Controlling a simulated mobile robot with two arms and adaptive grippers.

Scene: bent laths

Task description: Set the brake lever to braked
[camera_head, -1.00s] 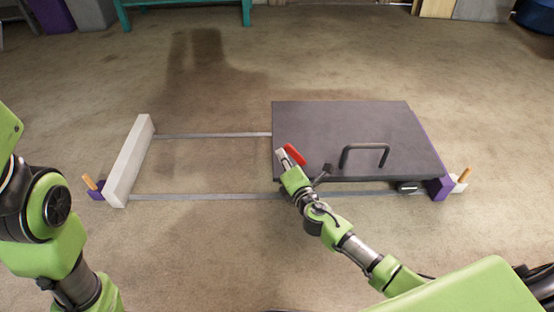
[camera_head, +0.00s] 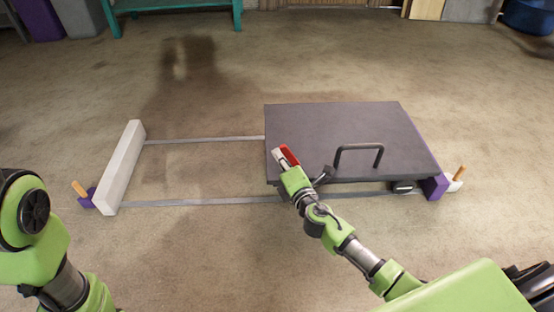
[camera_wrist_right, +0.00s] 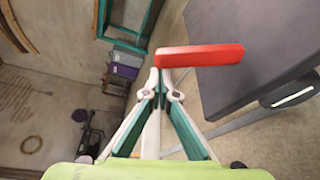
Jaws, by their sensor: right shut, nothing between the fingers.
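The brake lever (camera_head: 290,154) is a red bar at the near left corner of a dark grey flat-topped cart (camera_head: 345,130). In the right wrist view the lever (camera_wrist_right: 200,55) lies nearly level across the picture, just beyond my fingertips. My right gripper (camera_head: 279,155) is beside the lever's left side in the head view. In the right wrist view its fingertips (camera_wrist_right: 164,88) are together and empty, close to the lever's left end; I cannot tell whether they touch it. The lever's base is hidden. My left arm shows at the left edge, its gripper out of view.
The cart has a black handle (camera_head: 358,154) on top and stands over two rails (camera_head: 205,139). A white end block (camera_head: 124,168) is at their left end. Purple and white blocks with orange pegs stand at both ends. The floor between the rails is bare left of the cart.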

